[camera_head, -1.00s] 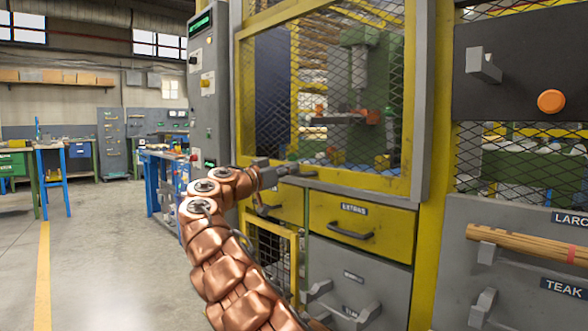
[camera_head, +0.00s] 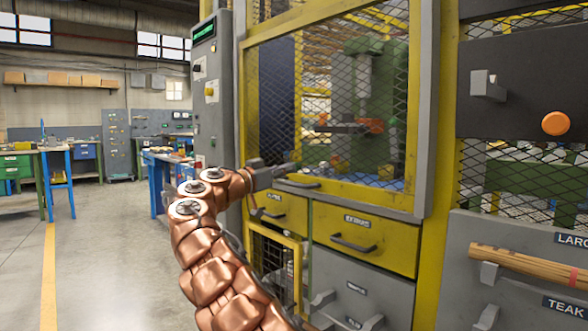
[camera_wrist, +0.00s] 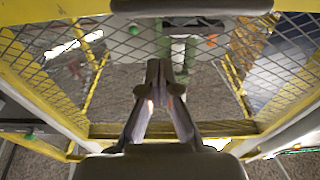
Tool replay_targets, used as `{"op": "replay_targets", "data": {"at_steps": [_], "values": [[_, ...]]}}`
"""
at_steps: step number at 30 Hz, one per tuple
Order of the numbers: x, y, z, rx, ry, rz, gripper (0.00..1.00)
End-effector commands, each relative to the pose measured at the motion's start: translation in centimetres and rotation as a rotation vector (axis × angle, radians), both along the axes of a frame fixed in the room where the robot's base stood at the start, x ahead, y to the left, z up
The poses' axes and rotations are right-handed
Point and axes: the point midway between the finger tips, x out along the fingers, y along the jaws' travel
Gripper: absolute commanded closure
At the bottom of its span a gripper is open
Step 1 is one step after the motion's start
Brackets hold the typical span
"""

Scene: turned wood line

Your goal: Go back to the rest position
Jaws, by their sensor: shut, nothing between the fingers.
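My gripper (camera_head: 290,168) is at the end of my copper-coloured arm, in front of the yellow-framed mesh door of the machine cabinet (camera_head: 325,110). It is near the grey handle (camera_head: 302,183) at the door's lower edge; whether it touches the handle cannot be told. In the wrist view my gripper's fingers (camera_wrist: 158,68) meet at the tips, with nothing between them. Yellow frame bars and wire mesh (camera_wrist: 130,50) show behind the fingers.
Below are yellow drawers (camera_head: 366,237) and grey drawers with protruding handles. At right, a wooden rod (camera_head: 525,263) rests on brackets on a grey panel (camera_head: 530,235). A control column (camera_head: 212,90) stands left of the cabinet. The floor (camera_head: 100,250) at left is clear.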

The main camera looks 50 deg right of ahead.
Motion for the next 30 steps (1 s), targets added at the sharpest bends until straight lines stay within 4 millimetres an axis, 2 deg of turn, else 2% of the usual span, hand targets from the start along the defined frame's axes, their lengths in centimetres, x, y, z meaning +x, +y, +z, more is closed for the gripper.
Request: {"op": "replay_targets", "data": {"at_steps": [6,12,24,26,30], "values": [[0.3,3.3,-0.1,-0.004,0.002,0.001,1.0],[0.4,5.6,-0.4,-0.004,-0.001,0.001,1.0],[0.4,6.3,-0.6,-0.001,0.003,-0.002,1.0],[0.1,6.3,0.0,0.006,0.011,-0.008,1.0],[-1.5,6.5,2.4,0.055,0.063,-0.035,1.0]]}}
